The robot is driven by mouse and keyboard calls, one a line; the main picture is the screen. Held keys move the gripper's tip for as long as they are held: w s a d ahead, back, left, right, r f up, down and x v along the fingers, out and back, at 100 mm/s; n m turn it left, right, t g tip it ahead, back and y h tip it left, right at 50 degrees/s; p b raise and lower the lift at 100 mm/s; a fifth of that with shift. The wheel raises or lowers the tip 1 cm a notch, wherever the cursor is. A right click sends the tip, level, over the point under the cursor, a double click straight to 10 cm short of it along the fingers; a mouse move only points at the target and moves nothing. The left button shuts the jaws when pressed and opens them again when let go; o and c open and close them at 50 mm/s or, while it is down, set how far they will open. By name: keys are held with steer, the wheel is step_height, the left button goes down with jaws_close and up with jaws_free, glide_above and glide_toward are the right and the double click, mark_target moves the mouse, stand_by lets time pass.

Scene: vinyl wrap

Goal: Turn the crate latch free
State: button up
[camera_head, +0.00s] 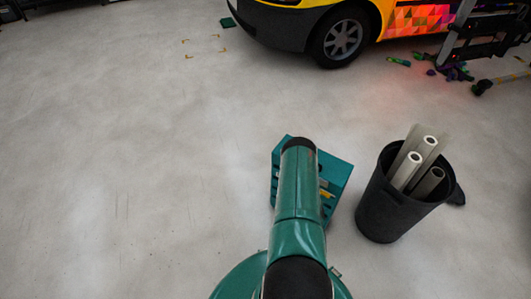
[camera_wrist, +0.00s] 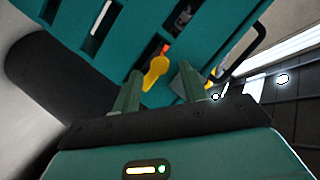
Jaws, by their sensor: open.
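The teal crate (camera_head: 338,172) stands on the floor ahead of me, partly hidden behind my arm. In the wrist view its slotted teal wall (camera_wrist: 118,48) fills the upper part, tilted in the picture. A yellow latch (camera_wrist: 154,70) with an orange part at its upper end lies against that wall. My gripper (camera_wrist: 158,84) is open, with one green finger on either side of the latch's lower end. I cannot tell whether a finger touches it. In the head view my gripper is hidden by the arm. Small yellow pieces (camera_head: 326,194) show at the crate there.
A black bin (camera_head: 385,212) holding several pale rolls stands close to the right of the crate. A yellow vehicle (camera_head: 285,22) and scattered coloured scraps (camera_head: 455,72) are at the back. A black bar handle (camera_wrist: 243,52) juts from the crate's right edge. Floor at the left is clear.

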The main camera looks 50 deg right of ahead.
steer(key=v, duration=0.9)
steer(key=w+r+n, duration=0.1)
steer(key=w+r, duration=0.3)
steer(key=w, duration=0.5)
steer(key=w+d+r+n, duration=0.1)
steer(key=w+r, duration=0.4)
steer(key=w, duration=0.5)
steer(key=w+d+r+n+y, duration=0.1)
steer(key=w+r+n, duration=0.2)
steer(key=w, duration=0.7)
step_height(320, 180, up, 2)
steer(key=shift+w+r+t, duration=0.1)
steer(key=shift+w+t, duration=0.15)
steer(key=shift+t, duration=0.05)
steer(key=shift+d, duration=0.15)
